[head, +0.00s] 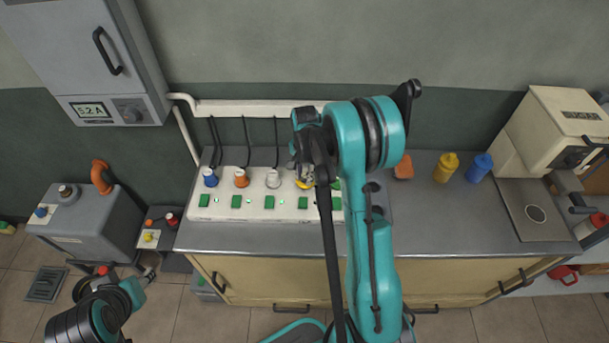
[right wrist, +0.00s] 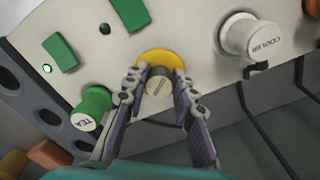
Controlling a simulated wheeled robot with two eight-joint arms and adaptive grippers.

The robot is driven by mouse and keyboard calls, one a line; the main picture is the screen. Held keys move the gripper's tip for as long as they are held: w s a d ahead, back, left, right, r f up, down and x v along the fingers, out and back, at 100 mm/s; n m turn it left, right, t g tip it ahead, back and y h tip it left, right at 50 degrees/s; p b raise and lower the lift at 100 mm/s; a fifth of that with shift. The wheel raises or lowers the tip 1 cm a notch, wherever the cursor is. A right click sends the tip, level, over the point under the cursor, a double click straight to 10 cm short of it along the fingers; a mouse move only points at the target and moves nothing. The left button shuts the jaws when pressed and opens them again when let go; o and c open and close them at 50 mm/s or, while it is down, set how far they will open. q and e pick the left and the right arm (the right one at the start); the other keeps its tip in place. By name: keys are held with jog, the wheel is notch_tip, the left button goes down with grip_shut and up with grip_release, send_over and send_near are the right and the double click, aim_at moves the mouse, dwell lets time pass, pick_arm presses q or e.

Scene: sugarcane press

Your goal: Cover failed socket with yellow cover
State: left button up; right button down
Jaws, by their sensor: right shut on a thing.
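The yellow cover (right wrist: 160,62) is a round disc with a grey knob in its middle. My right gripper (right wrist: 158,88) is shut on it, with the fingers on either side of the knob. The disc is at the face of the pale socket panel, between a green TEA plug (right wrist: 92,108) and a white COOLER plug (right wrist: 250,38); I cannot tell whether it is fully seated. In the head view, my right gripper (head: 305,176) is over the panel (head: 232,214), and only a yellow sliver of the cover shows. My left gripper is not distinguishable; only left arm links show.
Blue (head: 210,176), orange (head: 241,177) and white (head: 273,178) plugs with black cables stand left of my right gripper. Green switches line the panel's front. An orange object (head: 403,167), yellow bottle (head: 446,168) and blue bottle (head: 479,168) stand right of my arm. The counter (head: 440,215) is clear in front.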

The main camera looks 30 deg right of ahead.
aim_at(305, 175)
jog(key=shift+f+b, duration=0.65)
jog(key=shift+b, duration=0.05)
dwell(0.5)
jog(key=c, duration=1.5)
grip_release()
jog(key=shift+c, duration=0.2)
notch_tip(305, 175, up, 11)
jog(key=p, duration=0.7)
